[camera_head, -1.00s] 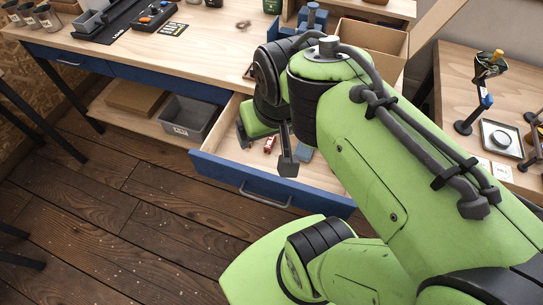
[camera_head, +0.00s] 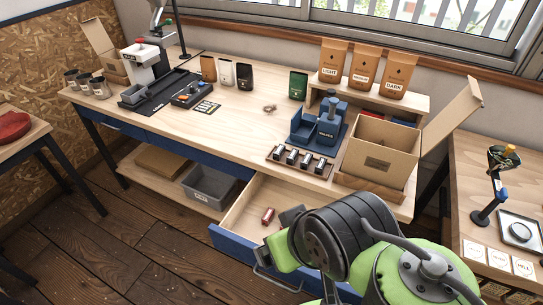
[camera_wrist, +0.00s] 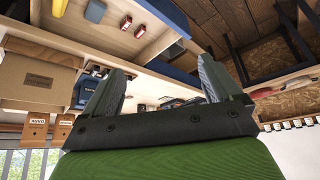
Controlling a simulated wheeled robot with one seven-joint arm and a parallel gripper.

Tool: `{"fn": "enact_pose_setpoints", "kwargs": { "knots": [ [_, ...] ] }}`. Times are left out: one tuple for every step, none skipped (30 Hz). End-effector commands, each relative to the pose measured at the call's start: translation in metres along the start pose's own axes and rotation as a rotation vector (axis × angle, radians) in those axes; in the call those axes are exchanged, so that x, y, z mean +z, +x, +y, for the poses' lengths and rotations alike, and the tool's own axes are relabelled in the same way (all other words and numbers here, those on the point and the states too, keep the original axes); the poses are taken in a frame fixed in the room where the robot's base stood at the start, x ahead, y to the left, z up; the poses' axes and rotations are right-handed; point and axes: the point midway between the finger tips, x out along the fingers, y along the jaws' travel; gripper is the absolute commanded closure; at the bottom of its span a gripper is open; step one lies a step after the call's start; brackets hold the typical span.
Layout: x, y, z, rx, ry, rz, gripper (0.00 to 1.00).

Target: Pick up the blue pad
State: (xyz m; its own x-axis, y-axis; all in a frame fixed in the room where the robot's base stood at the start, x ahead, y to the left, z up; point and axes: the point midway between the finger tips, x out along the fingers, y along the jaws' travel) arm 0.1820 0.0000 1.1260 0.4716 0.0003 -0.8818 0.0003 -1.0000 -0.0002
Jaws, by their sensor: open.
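My gripper (camera_wrist: 160,88) shows in the wrist view with its two dark fingers spread wide and nothing between them. A small blue block-like thing (camera_wrist: 95,11), which looks like the blue pad, lies in the open drawer (camera_wrist: 150,45) at the top of the wrist view, well apart from the fingers. In the head view the same drawer (camera_head: 238,212) stands open below the bench, and my arm covers its right part. The blue pad cannot be made out there. A red item (camera_head: 267,215) lies in the drawer.
The bench (camera_head: 235,105) carries a cardboard box (camera_head: 378,150), a blue caddy (camera_head: 325,128), a row of small cylinders (camera_head: 300,158) and several bags. A grey bin (camera_head: 210,186) sits on the lower shelf. A side table (camera_head: 470,190) stands at right. The floor at left is clear.

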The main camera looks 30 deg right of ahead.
Motion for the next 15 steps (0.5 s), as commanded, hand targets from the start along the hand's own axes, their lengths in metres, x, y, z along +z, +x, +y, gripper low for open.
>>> {"fn": "enact_pose_setpoints", "kwargs": {
  "knots": [
    [0.001, 0.002, 0.000, 0.001, 0.002, -0.001, 0.08],
    [-0.001, 0.003, 0.001, 0.004, 0.008, -0.005, 0.08],
    [-0.004, 0.006, 0.003, 0.011, 0.023, -0.015, 0.08],
    [-0.009, 0.010, 0.006, 0.019, 0.042, -0.027, 0.08],
    [-0.015, 0.014, 0.010, 0.030, 0.067, -0.043, 0.08],
    [-0.024, 0.023, 0.017, 0.047, 0.109, -0.070, 0.08],
    [-0.032, 0.031, 0.024, 0.062, 0.147, -0.092, 0.08],
    [-0.040, 0.041, 0.032, 0.077, 0.186, -0.115, 0.08],
    [-0.051, 0.054, 0.044, 0.096, 0.243, -0.145, 0.08],
    [-0.058, 0.066, 0.054, 0.109, 0.284, -0.168, 0.08],
    [-0.064, 0.078, 0.065, 0.122, 0.327, -0.191, 0.08],
    [-0.071, 0.096, 0.081, 0.139, 0.386, -0.222, 0.08],
    [-0.075, 0.110, 0.094, 0.150, 0.431, -0.244, 0.08],
    [-0.078, 0.124, 0.108, 0.161, 0.477, -0.267, 0.08],
    [-0.079, 0.145, 0.126, 0.174, 0.538, -0.298, 0.08]
  ]
}}
